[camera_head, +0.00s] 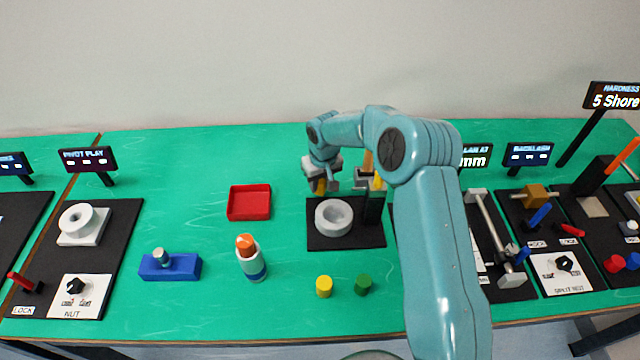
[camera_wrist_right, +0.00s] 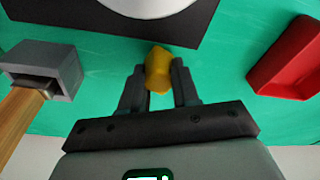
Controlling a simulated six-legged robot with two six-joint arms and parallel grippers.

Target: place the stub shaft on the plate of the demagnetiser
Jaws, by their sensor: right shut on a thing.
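My right gripper (camera_head: 322,187) is shut on a small yellow faceted piece, just behind a black base (camera_head: 318,240) with a thick grey ring-like round (camera_head: 334,217) on it. In the right wrist view the yellow piece (camera_wrist_right: 158,68) sits between the two dark fingertips (camera_wrist_right: 159,86), apart from the black base (camera_wrist_right: 100,28) and its pale round (camera_wrist_right: 150,5). The yellow piece may be the stub shaft, and the black base may be the demagnetiser; I cannot read a label on either. My left gripper is not in view.
A red tray (camera_head: 249,214) stands left of the black base. A grey-headed tool with a wooden handle (camera_wrist_right: 18,122) is beside my gripper. An orange-topped bottle (camera_head: 252,262), blue block (camera_head: 172,268), yellow button (camera_head: 324,286) and green button (camera_head: 363,284) are nearer. My right arm hides the table's middle right.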

